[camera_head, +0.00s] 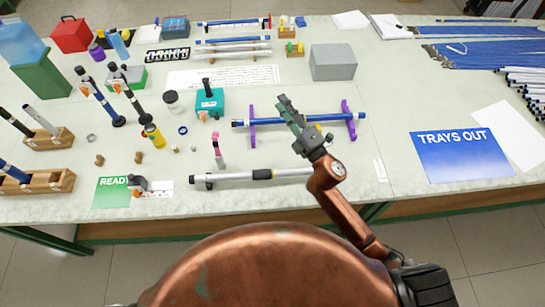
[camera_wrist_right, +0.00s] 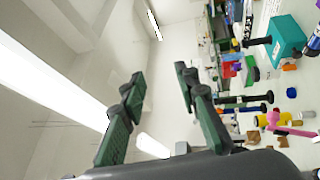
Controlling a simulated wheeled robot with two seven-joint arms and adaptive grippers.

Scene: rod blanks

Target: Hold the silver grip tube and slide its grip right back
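The silver grip tube (camera_head: 225,178) lies left to right near the table's front edge in the head view. Its dark grip (camera_head: 262,174) sits around the tube right of its middle, and a dark fitting is at the left end. The tube's right end meets my right arm in the picture, so that end may be hidden. My right gripper (camera_head: 290,115) is above the table, beyond the tube and apart from it. In the wrist view its two fingers (camera_wrist_right: 160,95) are spread with nothing between them. My left gripper is not in view.
A blue tube (camera_head: 285,121) rests on purple stands (camera_head: 252,125) behind the silver tube. A pink item (camera_head: 217,147) stands just behind it. A READY card (camera_head: 110,193) is left, a blue TRAYS OUT sign (camera_head: 460,157) right. A grey block (camera_head: 333,62) stands farther back.

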